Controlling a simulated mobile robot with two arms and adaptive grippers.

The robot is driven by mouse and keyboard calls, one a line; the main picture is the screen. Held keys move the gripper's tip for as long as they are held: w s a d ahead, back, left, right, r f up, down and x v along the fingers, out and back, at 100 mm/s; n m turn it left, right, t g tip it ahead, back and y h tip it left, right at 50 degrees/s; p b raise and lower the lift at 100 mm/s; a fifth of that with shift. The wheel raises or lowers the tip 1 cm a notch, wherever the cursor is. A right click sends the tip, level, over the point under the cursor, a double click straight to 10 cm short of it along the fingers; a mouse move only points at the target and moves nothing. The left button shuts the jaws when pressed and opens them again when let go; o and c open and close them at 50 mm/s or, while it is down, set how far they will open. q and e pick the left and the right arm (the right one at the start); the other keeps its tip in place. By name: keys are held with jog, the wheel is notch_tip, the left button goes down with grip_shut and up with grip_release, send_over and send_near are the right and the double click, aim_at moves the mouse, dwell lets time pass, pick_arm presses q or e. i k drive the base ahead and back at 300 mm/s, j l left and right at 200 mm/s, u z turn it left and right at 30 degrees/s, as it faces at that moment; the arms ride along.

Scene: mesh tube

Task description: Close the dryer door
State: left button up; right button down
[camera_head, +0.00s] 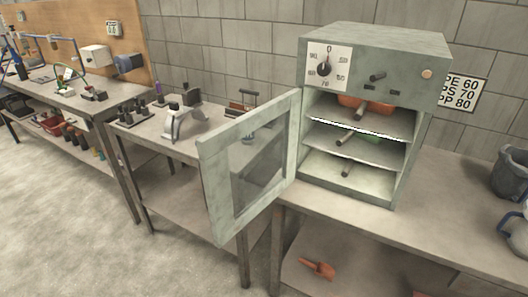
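The dryer (375,57) is a grey-green box on a bench, with a dial and knobs on its upper front panel. Its door (212,180) is hinged at the left side and stands wide open, swung out toward the left and front. The door has a light frame around a dark window. Inside the dryer are several shelves (350,141) holding rod-like items, an orange one on top and a green one in the middle. Neither of my grippers shows in the head view.
The dryer's bench (440,215) has bare room in front and to the right. A dark bucket (512,174) and a pale jug (517,236) stand at its right. A lower table (150,128) with tools is behind the door. An orange scoop (318,268) lies on the shelf below.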

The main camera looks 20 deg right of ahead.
aim_at(212, 150)
jog(key=i+z, duration=0.1)
jog(key=z, duration=0.3)
jog(key=j+z, duration=0.1)
jog(key=z, duration=0.3)
jog(key=i+j+z, duration=0.1)
jog(key=z, duration=0.35)
jog(key=j+z, duration=0.1)
jog(key=z, duration=0.3)
jog(key=i+j+z, duration=0.15)
jog(key=j+z, duration=0.3)
jog(key=j, duration=0.8)
jog(key=j+z, duration=0.4)
jog(key=j, duration=0.85)
